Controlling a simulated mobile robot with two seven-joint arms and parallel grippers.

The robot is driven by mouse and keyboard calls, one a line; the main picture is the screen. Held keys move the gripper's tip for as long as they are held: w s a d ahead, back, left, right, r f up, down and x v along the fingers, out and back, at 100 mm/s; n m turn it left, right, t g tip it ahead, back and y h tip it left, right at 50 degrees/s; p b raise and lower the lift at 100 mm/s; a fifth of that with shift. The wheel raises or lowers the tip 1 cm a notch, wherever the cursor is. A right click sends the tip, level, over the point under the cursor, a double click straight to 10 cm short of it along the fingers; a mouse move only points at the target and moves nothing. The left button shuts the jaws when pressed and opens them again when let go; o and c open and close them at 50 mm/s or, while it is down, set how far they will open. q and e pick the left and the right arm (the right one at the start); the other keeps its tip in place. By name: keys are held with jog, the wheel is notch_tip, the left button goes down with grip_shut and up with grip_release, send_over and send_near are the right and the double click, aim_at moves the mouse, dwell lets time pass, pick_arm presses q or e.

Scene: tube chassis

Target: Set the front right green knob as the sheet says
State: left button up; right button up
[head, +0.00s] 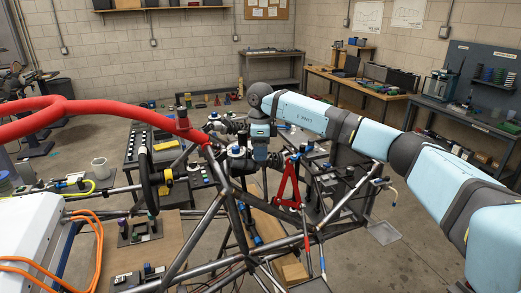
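My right arm comes in from the right with light-blue links. Its wrist points down over the middle of the tube chassis (232,205), and my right gripper (262,161) is low among dark chassis parts. The fingers are too small and crowded to tell if they are open or shut, or touching anything. I cannot make out a green knob; one near the gripper may be hidden by the wrist or tubes. Two white sheets with line drawings, a left one (368,15) and a right one (408,13), hang on the back wall, too small to read. My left gripper is not in view.
Thick red tubes (95,108) cross the left side. A white box (28,245) with orange cables (98,240) stands at lower left. A red A-shaped part (289,183) is just right of the gripper. Workbenches (365,88) line the back right; open floor lies at lower right.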

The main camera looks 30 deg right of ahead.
notch_tip(320, 180, up, 14)
jog(key=b, duration=0.2)
jog(key=shift+b, duration=0.3)
jog(key=shift+f, duration=0.15)
dwell(0.5)
